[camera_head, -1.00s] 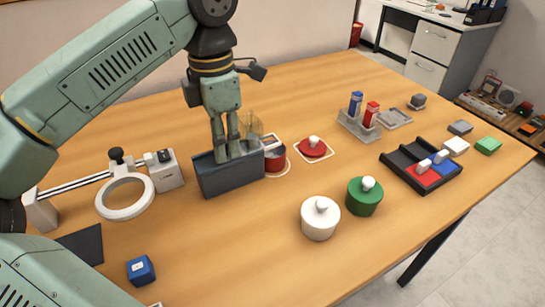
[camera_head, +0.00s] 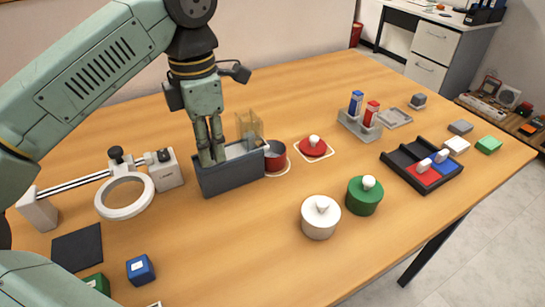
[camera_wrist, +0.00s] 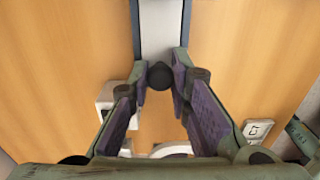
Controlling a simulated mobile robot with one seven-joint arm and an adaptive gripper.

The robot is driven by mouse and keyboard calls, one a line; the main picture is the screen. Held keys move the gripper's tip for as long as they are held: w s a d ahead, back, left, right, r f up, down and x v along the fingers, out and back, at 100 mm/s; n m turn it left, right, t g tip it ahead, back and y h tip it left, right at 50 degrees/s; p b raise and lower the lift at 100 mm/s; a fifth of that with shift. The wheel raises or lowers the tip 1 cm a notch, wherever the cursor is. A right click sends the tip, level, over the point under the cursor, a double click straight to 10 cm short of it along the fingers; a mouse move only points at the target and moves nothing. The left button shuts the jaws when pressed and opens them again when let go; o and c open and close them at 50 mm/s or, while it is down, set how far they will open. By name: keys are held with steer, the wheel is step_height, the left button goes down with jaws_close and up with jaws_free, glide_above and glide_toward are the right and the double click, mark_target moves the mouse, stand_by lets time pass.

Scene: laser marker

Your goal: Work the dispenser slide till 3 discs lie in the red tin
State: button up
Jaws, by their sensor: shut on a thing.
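The dispenser has a dark grey body (camera_head: 232,178) with a clear yellowish hopper (camera_head: 249,126) and a light slide along its top. My gripper (camera_head: 211,160) is over the left end of the dispenser. In the wrist view its fingers are closed on the slide's round dark knob (camera_wrist: 160,75), with the pale slide strip (camera_wrist: 162,28) running away from it. The open red tin (camera_head: 276,161) stands at the dispenser's right end. I cannot make out any discs inside it. Its red lid (camera_head: 313,147) lies to the right on a marked square.
A white tin (camera_head: 320,220) and a green tin (camera_head: 364,198) stand in front. A magnifier ring (camera_head: 125,197) on a stand is at left, near a blue cube (camera_head: 141,270). A dark divided tray (camera_head: 405,160) and a bottle rack (camera_head: 358,126) are at right.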

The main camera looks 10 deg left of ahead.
steer(key=shift+s+a, duration=0.35)
steer(key=shift+a, duration=0.35)
stand_by(1.2)
steer(key=o, duration=1)
steer(key=shift+s, duration=0.1)
steer(key=shift+c, duration=0.2)
step_height(320, 180, up, 7)
steer(key=p, duration=0.4)
steer(key=shift+p, duration=0.4)
